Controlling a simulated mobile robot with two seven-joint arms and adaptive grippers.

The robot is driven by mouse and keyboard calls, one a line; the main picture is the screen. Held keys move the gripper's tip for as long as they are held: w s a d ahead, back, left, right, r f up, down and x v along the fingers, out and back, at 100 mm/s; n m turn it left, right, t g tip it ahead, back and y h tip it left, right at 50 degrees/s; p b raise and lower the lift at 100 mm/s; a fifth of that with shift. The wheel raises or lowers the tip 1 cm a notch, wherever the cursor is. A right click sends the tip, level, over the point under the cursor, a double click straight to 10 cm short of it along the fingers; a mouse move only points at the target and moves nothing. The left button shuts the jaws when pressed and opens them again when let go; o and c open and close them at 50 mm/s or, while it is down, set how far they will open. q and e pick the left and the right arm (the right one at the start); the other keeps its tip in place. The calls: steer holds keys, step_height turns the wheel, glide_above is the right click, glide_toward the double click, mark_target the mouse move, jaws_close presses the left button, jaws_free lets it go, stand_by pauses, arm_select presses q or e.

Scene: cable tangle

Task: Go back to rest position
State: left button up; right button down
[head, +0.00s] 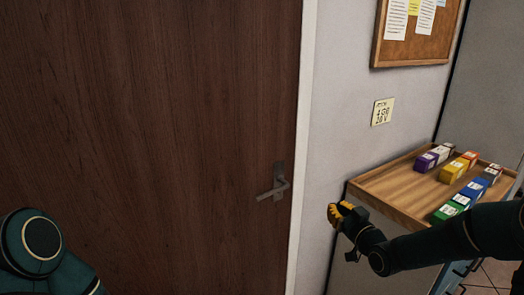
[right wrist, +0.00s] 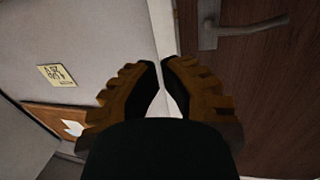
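My right gripper (head: 336,212) shows in the head view in front of the grey wall, just right of the door frame, with its yellow-orange fingers pointing left. In the right wrist view its ribbed fingers (right wrist: 160,62) have their tips almost together with nothing between them. It touches nothing that I can see. My left arm shows at the lower left of the head view, but its gripper is out of the picture.
A brown wooden door (head: 150,120) with a metal handle (head: 276,185) fills the left and looks closed. A note (head: 382,111) and a corkboard (head: 410,54) hang on the wall.

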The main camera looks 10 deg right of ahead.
steer(key=s+a+f+m+g, duration=0.1)
steer(key=s+a+f+g, duration=0.3)
steer(key=a+f, duration=0.45)
steer(key=s+a+f+m+g, duration=0.2)
steer(key=s+a+f+g, duration=0.25)
steer(key=f, duration=0.65)
steer(key=s+a+f+g, duration=0.3)
steer(key=s+f, duration=0.2)
steer(key=s, duration=0.4)
steer(key=s+a+f+g, duration=0.4)
steer(key=s+f, duration=0.1)
steer(key=s, duration=0.4)
steer(key=shift+s+a+m, duration=0.15)
steer(key=shift+s+m, duration=0.2)
steer(key=shift+m, duration=0.05)
steer(key=shift+a, duration=0.1)
